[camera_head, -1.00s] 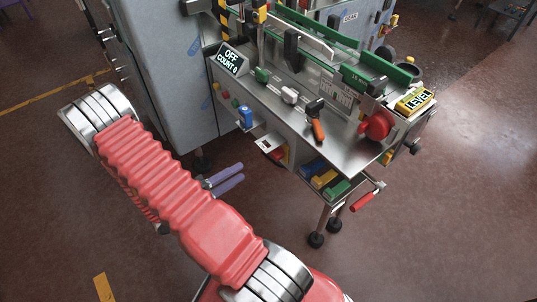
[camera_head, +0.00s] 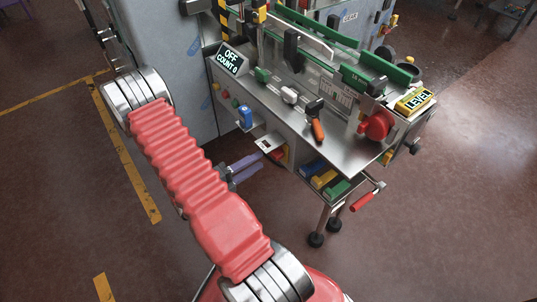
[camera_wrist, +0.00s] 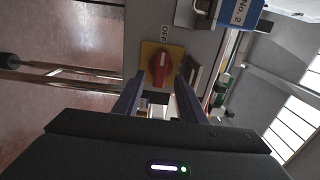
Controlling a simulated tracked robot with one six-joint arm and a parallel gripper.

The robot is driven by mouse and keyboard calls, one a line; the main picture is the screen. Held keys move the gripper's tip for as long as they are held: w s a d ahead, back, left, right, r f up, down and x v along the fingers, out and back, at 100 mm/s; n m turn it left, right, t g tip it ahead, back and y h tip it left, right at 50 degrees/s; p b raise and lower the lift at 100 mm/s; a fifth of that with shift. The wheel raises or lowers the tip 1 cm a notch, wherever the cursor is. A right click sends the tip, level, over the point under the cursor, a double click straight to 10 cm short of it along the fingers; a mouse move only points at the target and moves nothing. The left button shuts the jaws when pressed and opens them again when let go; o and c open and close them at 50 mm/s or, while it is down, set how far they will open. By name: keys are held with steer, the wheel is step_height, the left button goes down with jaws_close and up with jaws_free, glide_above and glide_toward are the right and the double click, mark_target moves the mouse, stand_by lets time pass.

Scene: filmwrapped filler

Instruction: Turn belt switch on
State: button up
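The red rotary switch (camera_wrist: 160,64) sits on a yellow plate (camera_wrist: 148,50) in the upper middle of the wrist view, with an OFF label (camera_wrist: 165,35) beside it. My gripper (camera_wrist: 160,82) is open and empty, its two purple fingers pointing at the switch, one to either side of the knob in the picture. Whether they touch it I cannot tell. In the head view my gripper (camera_head: 260,163) is low at the left side of the bench. The bench display (camera_head: 231,58) reads OFF, COUNT 0.
A blue No. 2 tag (camera_wrist: 238,14) is near the switch. A grey cabinet (camera_head: 180,80) stands left of the bench. Floor in front is clear.

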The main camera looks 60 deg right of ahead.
mark_target(270, 154)
steer(key=shift+x, duration=2.95)
jaws_close()
